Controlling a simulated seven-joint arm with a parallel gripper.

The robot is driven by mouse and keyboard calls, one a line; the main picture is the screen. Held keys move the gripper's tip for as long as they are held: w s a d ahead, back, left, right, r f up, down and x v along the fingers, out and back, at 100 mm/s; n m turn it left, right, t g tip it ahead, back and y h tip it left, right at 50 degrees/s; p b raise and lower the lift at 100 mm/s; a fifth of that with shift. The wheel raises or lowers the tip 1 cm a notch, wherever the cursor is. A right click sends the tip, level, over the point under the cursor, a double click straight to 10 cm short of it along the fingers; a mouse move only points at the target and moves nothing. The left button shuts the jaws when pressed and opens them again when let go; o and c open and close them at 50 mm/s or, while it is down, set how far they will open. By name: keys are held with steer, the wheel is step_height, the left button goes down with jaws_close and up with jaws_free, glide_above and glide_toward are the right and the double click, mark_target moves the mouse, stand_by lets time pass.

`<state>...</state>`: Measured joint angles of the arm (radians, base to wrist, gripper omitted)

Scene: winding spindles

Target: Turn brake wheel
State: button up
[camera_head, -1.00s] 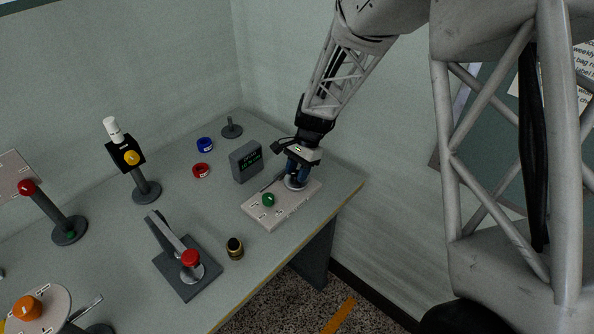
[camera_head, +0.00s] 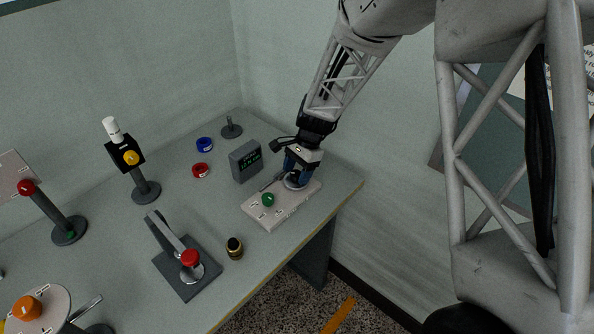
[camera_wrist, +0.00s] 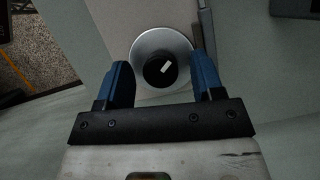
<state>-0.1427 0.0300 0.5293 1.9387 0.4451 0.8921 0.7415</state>
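The brake wheel appears to be the round silver disc with a black hub and a white mark, seen in the wrist view (camera_wrist: 150,45). In the head view the wheel (camera_head: 294,184) sits on the right end of a pale panel (camera_head: 284,209), partly hidden by my gripper (camera_head: 297,177). In the wrist view my gripper (camera_wrist: 161,66) is open, with one blue finger on each side of the black hub. I cannot tell whether either finger touches the wheel.
The panel also carries a green knob (camera_head: 268,199). A grey display box (camera_head: 245,161) stands close behind it. A black and gold cylinder (camera_head: 235,247) and a red-knobbed lever (camera_head: 190,258) stand to the left. The table's edge is near on the right.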

steer(key=v, duration=0.7)
steer(key=shift+r, duration=0.35)
steer(key=shift+d, duration=0.2)
stand_by(0.4)
steer(key=s+d+r+n+t+h, duration=0.25)
steer(key=s+d+r+n, duration=0.3)
steer(key=s+r, duration=0.75)
steer(key=s+d+r+n+t, duration=0.1)
steer(key=s+d+r+n, duration=0.1)
steer(key=s, duration=0.7)
steer(key=s+d+r+n+t+h, duration=0.1)
steer(key=s+d, duration=0.4)
steer(key=s, duration=0.5)
steer(key=shift+r+n+t, duration=0.45)
steer(key=shift+r+n, duration=0.45)
steer(key=shift+n, duration=0.05)
